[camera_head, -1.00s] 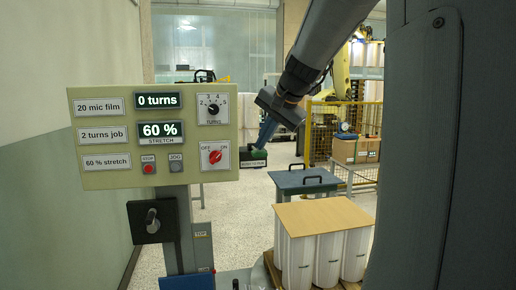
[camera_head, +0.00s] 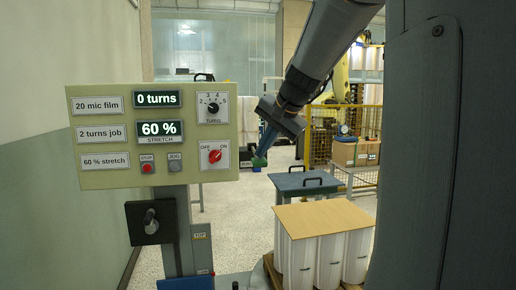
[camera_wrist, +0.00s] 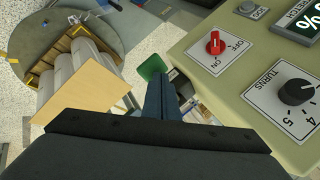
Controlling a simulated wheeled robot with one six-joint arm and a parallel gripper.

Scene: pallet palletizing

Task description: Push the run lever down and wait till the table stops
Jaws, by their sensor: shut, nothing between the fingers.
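The control panel (camera_head: 150,182) shows 0 turns and 60 % stretch, with its red switch (camera_head: 215,156) pointing toward ON. Below it, a black plate (camera_head: 133,212) carries a grey round handle (camera_head: 151,221), perhaps the run lever; its lettering is not visible. My gripper (camera_head: 262,152) is shut and empty, right of the panel and apart from this handle. A green piece (camera_head: 258,161) shows at my fingertips, also in the wrist view (camera_wrist: 152,67); contact is unclear. The round table (camera_wrist: 30,32) bears a pallet of white rolls (camera_head: 298,258) under a tan sheet (camera_head: 322,216).
A blue-grey slab with black handles (camera_head: 290,186) stands behind the rolls. A yellow fence (camera_head: 322,150) and a carton (camera_head: 350,153) are at the back right. The wall is close on the left; open floor (camera_head: 232,210) lies between panel and rolls.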

